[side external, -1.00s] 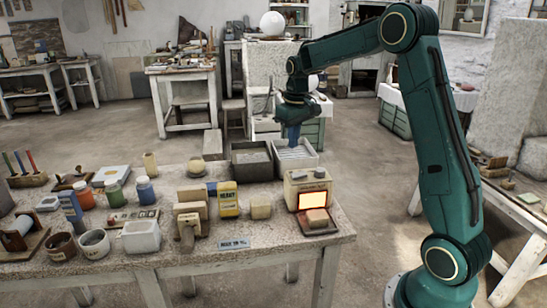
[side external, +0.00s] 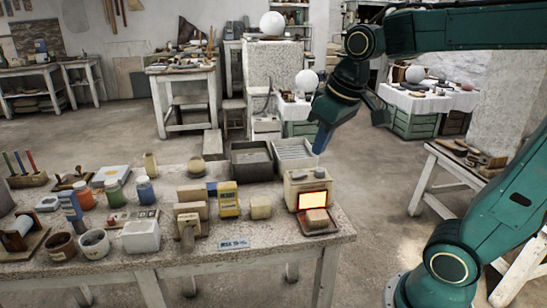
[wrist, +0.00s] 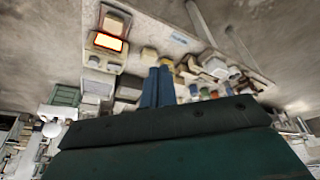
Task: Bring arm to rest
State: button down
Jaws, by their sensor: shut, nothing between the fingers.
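My gripper (side external: 320,140) is in the air near the right end of the stone-topped table, just above and behind the box with the glowing orange-framed panel in the side view. Its blue fingers point down and slightly left. They also show in the wrist view (wrist: 157,85), side by side and shut with nothing between them. The far side of the fingers is hidden in the side view.
The glowing-panel box (side external: 308,186) stands at the table's right end. Two grey bins (side external: 252,160) sit behind it. The table (side external: 180,248) holds jars, blocks and a yellow package (side external: 228,199). Open floor (side external: 375,190) lies right of the table.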

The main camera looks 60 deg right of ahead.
jog(key=s+a+f+t, duration=0.1)
jog(key=s+a, duration=0.3)
jog(key=s, duration=0.6)
jog(key=shift+a+f+n+t+y, duration=0.15)
jog(key=shift+f+n+t+y, duration=0.2)
jog(key=shift+f, duration=0.5)
jog(key=shift+w, duration=0.1)
